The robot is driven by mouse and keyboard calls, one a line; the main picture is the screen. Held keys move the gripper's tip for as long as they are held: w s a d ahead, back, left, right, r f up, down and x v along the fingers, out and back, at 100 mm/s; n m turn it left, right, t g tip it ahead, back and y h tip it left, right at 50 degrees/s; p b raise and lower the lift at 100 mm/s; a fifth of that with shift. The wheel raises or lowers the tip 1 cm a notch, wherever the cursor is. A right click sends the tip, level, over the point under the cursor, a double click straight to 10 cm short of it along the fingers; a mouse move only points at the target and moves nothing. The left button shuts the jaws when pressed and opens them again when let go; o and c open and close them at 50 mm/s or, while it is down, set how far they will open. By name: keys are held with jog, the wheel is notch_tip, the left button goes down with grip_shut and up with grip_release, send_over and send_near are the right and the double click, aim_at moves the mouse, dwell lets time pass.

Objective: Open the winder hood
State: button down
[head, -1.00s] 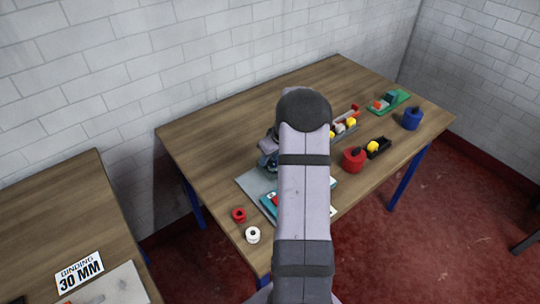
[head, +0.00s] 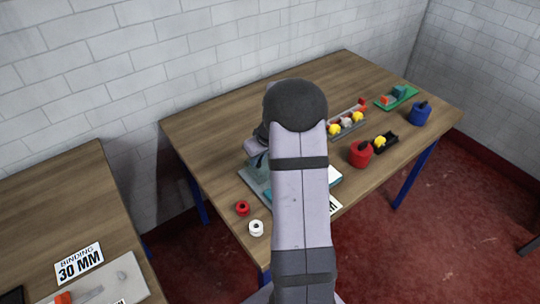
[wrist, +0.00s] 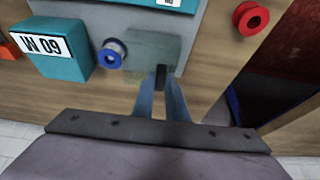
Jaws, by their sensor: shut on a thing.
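In the wrist view my gripper (wrist: 161,88) is shut on a small dark handle (wrist: 160,76). The handle is at the near edge of a greenish, see-through winder hood (wrist: 148,50). A blue-rimmed spool (wrist: 112,52) sits beside the hood's left edge. How far the hood is tilted is hard to tell. In the head view my arm covers most of the winder and the gripper's fingertips. Part of the winder's grey base (head: 250,182) shows left of the arm.
Red (head: 242,208) and white (head: 256,228) spools lie at the table's front-left. Red (head: 360,154) and blue (head: 420,114) pots stand right. The table's back left is clear.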

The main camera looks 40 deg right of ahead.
jog(key=shift+a, duration=0.65)
jog(key=c, duration=1.8)
grip_release()
jog(key=shift+o, duration=0.2)
jog(key=b+v, duration=0.2)
jog(key=v, duration=0.5)
jog(key=shift+r, duration=0.15)
jog(key=shift+s, duration=0.1)
